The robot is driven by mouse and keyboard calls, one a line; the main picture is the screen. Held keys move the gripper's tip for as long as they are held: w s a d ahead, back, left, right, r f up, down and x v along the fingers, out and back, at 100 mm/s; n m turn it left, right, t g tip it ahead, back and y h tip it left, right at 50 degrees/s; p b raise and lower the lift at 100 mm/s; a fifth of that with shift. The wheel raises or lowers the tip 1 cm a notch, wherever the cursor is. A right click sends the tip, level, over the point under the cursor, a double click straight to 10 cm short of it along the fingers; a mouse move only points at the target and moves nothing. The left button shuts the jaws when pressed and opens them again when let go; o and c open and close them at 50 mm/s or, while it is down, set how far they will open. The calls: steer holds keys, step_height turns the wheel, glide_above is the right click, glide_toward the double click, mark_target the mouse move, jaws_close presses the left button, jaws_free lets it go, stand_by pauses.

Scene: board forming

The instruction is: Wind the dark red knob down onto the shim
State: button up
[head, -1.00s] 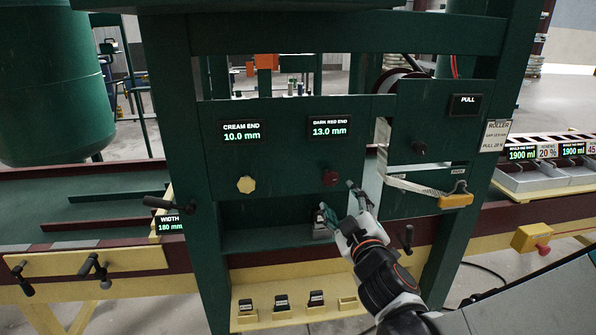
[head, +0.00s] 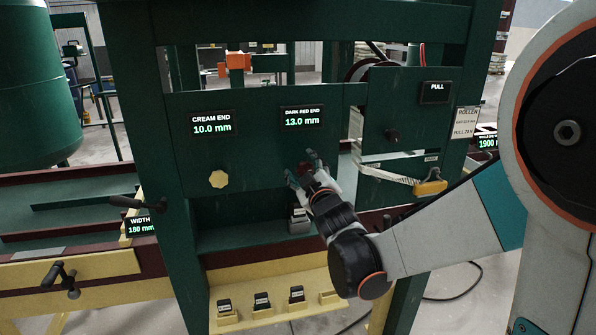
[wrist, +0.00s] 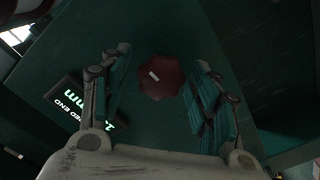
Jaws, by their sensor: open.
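The dark red knob (head: 306,167) sits on the green panel under the "DARK RED END" display (head: 303,117), which reads 13.0 mm. In the wrist view the knob (wrist: 160,78) is lobed, with a pale mark, and lies between my open fingers. My gripper (head: 300,165) is open at the knob, one finger on each side; the wrist view shows gaps between fingers and knob (wrist: 161,95). A small grey metal block, apparently the shim (head: 299,223), stands on the green ledge below the knob, partly beside my wrist.
The cream knob (head: 218,179) is left on the same panel, under a display reading 10.0 mm. A yellow rack (head: 275,312) below holds several dark-topped blocks and an empty slot at right.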

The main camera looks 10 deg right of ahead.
steer(key=shift+w, duration=0.15)
steer(key=c, duration=1.1)
steer(key=shift+r+m, duration=0.1)
steer(key=shift+m, duration=1.5)
steer(key=o, duration=1.1)
